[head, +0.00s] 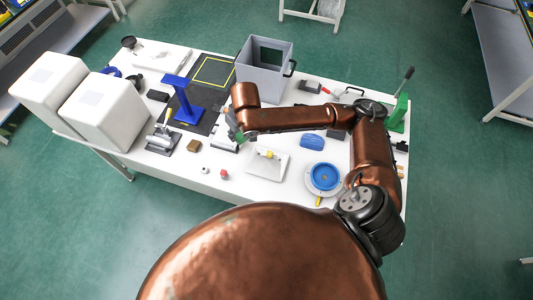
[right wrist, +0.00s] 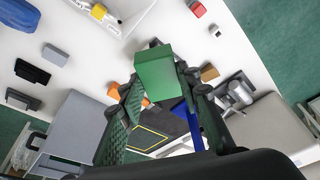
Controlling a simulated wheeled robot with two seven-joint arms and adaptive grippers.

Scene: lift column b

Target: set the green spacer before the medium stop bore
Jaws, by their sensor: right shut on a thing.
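The green spacer (right wrist: 155,74) is a green block between the fingers of my right gripper (right wrist: 160,90) in the right wrist view. The right gripper is shut on it, above the table. In the head view, the right gripper (head: 236,131) is over the middle of the table, and a little of the green shows there. A white fixture (head: 265,165) with a yellow piece lies to its right and nearer the front. I cannot make out the medium stop bore for certain in either view. My left gripper is not in view.
A grey bin (head: 264,81) stands behind my arm. A blue stand (head: 186,113) is on the black mat (head: 210,88) to the left. A blue round part (head: 324,177) lies to the right.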

